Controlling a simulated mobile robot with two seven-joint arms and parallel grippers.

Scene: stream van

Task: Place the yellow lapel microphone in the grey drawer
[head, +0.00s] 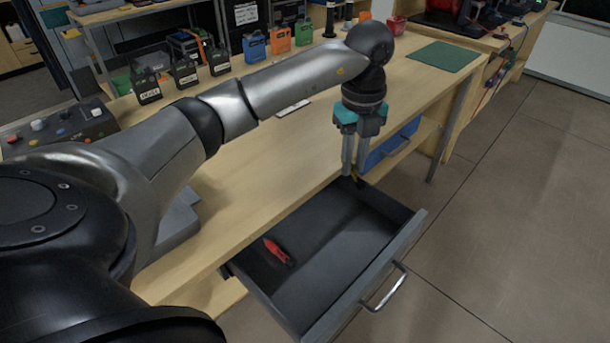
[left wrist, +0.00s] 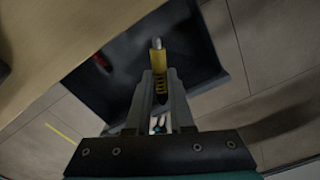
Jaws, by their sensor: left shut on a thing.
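My left gripper (head: 353,175) points straight down over the far right corner of the open grey drawer (head: 405,240). It is shut on the yellow lapel microphone (head: 356,181), which is mostly hidden by the fingers in the head view. In the left wrist view the yellow microphone (left wrist: 158,62) with a grey tip sticks out between the fingers (left wrist: 159,90), with the dark drawer interior (left wrist: 130,60) beyond it. My right gripper is not in view.
A red object (head: 278,252) lies in the drawer's left part; the rest of its floor is bare. The wooden table (head: 290,150) edge runs along the drawer's back. Several labelled packs (head: 255,47) stand at the table's back.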

